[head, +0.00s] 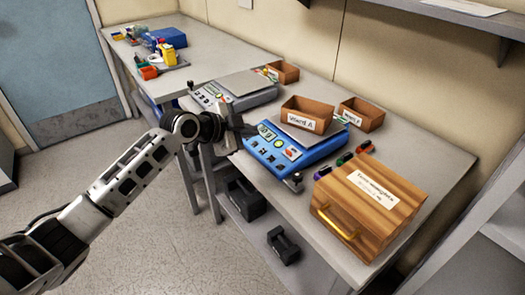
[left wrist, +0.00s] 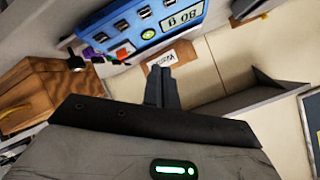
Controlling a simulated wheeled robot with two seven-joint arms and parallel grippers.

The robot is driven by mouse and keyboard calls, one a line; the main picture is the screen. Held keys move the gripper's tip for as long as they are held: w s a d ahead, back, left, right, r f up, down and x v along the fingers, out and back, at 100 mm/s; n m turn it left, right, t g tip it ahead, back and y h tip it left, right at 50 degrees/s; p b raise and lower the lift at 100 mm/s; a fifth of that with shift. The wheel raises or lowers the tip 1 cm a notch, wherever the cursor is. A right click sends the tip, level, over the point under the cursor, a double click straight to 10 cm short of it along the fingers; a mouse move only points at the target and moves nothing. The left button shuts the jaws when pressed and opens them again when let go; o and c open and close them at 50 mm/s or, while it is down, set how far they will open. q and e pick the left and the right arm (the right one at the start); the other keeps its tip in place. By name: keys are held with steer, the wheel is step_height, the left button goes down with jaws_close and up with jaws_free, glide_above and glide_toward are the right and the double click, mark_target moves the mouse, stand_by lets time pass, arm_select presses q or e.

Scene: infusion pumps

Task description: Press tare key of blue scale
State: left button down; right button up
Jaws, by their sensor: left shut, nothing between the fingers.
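The blue scale (head: 318,153) stands on the bench with its key panel facing the front left. It also shows at the top of the left wrist view (left wrist: 118,20), with black keys, a red key (left wrist: 123,52), a green round mark and a lit display (left wrist: 182,16). I cannot read which key is tare. A brown box labelled Ward A (head: 307,113) sits on its pan. My left gripper (head: 247,130) is beside the scale's left end in the head view. Its fingers (left wrist: 161,88) are shut and empty. Contact with the scale is not clear. My right gripper is out of view.
A grey scale (head: 243,88) stands left of the blue one. Another brown box (head: 363,113) is behind. Colored markers (head: 345,158) and a wooden box (head: 372,205) are to the right. A red-handled item and yellow bottle (head: 167,53) stand on the far bench.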

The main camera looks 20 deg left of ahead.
arm_select(q)
steer(key=r, duration=0.1)
steer(key=w+r, duration=0.1)
steer(key=shift+a+r+m, duration=0.3)
steer(key=shift+a+m, duration=0.05)
steer(key=shift+m, duration=0.05)
steer(key=b, duration=0.6)
glide_above(263, 151)
steer(key=s+a, duration=0.2)
step_height(263, 151, down, 7)
steer(key=shift+s, duration=0.1)
steer(key=shift+w+d+f+b, duration=0.2)
steer(key=shift+f+b, duration=0.2)
steer(key=shift+f, duration=0.35)
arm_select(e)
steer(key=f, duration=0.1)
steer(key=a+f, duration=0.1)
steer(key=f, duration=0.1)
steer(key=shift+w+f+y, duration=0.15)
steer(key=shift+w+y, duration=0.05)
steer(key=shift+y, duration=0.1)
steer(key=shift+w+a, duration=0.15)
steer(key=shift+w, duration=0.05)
